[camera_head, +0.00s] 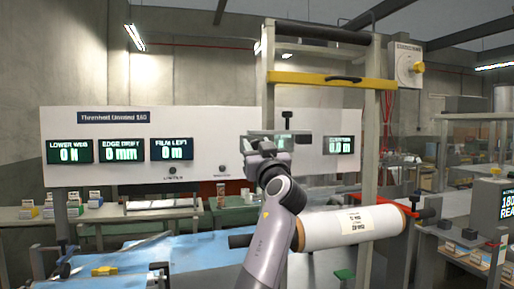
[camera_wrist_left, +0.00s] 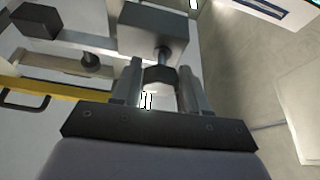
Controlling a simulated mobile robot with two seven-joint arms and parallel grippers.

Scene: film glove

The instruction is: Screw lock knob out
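My left gripper (camera_head: 270,142) is raised in front of the white display panel, at the upright of the frame. In the left wrist view a dark faceted knob, seemingly the lock knob (camera_wrist_left: 160,77), sits between the two fingers of this gripper (camera_wrist_left: 160,88). It is on a short shaft from a grey block (camera_wrist_left: 154,28). The fingers stand apart, one on each side of the knob, with no clear gap to it. My right gripper is not in view.
A white film roll (camera_head: 352,228) on a bar lies low in front, beside my left arm. A yellow bar (camera_head: 330,80) with a black handle crosses the frame above. A second dark knob (camera_wrist_left: 90,60) is left of the fingers. A blue surface (camera_head: 150,260) lies at lower left.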

